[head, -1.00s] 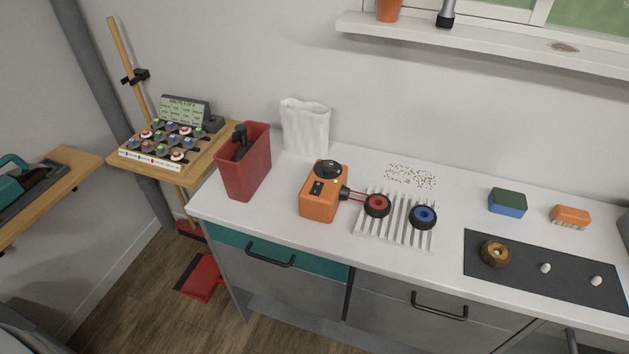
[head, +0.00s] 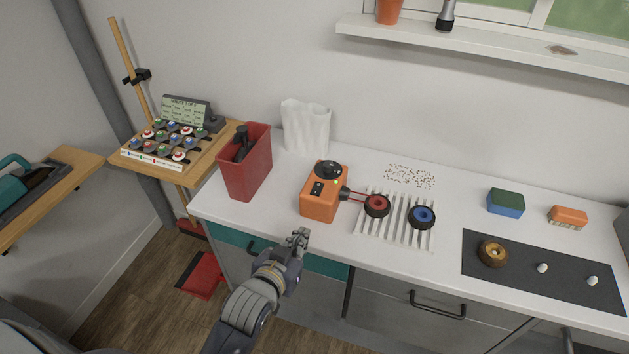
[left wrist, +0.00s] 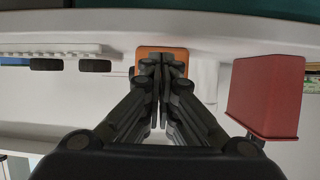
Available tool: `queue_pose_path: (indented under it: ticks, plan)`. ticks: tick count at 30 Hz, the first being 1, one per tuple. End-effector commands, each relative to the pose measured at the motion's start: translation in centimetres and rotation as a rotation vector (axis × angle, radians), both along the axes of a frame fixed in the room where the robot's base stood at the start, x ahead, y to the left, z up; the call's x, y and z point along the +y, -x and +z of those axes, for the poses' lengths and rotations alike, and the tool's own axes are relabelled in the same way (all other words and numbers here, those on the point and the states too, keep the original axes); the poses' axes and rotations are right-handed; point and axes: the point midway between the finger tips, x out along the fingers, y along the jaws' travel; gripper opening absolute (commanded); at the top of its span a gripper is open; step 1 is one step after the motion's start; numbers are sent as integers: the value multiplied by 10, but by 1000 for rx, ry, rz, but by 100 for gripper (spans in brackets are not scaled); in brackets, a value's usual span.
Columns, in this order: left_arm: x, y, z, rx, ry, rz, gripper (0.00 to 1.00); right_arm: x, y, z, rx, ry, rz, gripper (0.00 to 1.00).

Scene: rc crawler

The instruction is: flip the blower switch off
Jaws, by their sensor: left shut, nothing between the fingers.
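The blower is an orange box (head: 321,204) with a black round dial on top and a small black switch panel (head: 317,188) on its upper face. It stands on the white counter. My left gripper (head: 300,235) is shut and empty, in front of the counter's edge, below and apart from the blower in the head view. In the left wrist view the shut fingers (left wrist: 160,62) overlap the orange box (left wrist: 177,55), and the switch is hidden there. My right gripper is not in view.
A red bin (head: 247,170) stands left of the blower; it also shows in the left wrist view (left wrist: 268,95). A white bag (head: 305,128) stands behind. A white rack (head: 398,235) holds the red and blue (head: 422,216) wheels.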

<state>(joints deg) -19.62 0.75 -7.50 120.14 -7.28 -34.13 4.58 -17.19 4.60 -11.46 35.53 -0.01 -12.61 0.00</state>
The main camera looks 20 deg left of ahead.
Motion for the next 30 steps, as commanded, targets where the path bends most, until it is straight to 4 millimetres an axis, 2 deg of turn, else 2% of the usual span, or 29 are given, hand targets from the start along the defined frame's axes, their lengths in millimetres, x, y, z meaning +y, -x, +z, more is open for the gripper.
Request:
queue_pose_path:
  ticks: [1,3,6,9,13,23,26,30]
  plan:
    - [1,-6,29,-64,9,7,0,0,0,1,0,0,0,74]
    - [3,-10,63,-139,18,16,0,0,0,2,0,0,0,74]
    - [5,-13,99,-221,28,26,0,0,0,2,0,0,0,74]
    - [7,-13,120,-268,34,32,0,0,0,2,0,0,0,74]
    - [7,-13,127,-286,36,34,0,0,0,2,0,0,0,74]
    - [7,-16,127,-285,35,33,0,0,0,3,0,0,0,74]
    - [7,-23,127,-285,35,33,0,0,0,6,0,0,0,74]
    - [6,-45,125,-285,35,33,0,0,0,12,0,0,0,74]
